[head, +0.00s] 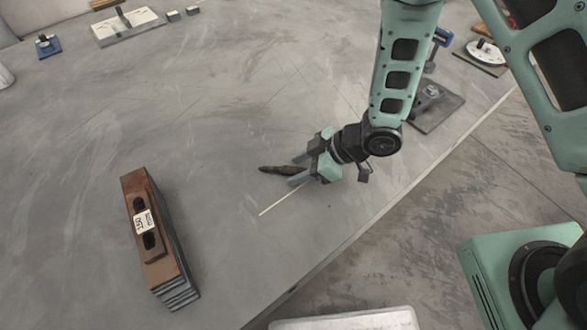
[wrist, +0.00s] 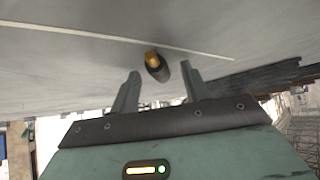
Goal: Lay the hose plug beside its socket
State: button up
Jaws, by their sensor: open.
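A dark, slim plug-like piece (head: 276,169), which I take to be the hose plug, lies on the grey table at the mouth of my gripper (head: 295,170). The wrist view shows its brass-coloured end and dark body (wrist: 161,72) between and just beyond the fingertips. My gripper (wrist: 160,80) is open, its fingers on either side of the plug with gaps visible. Part of the plug is hidden by my gripper in the head view. I cannot tell for sure which thing is the socket.
A pale line (head: 284,199) runs across the table close to my gripper. A brown wooden block on stacked plates (head: 150,240) stands front left. A dark plate with a fitting (head: 436,108) lies behind my arm, near the right edge. The table middle is clear.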

grip_shut()
dwell(0.6)
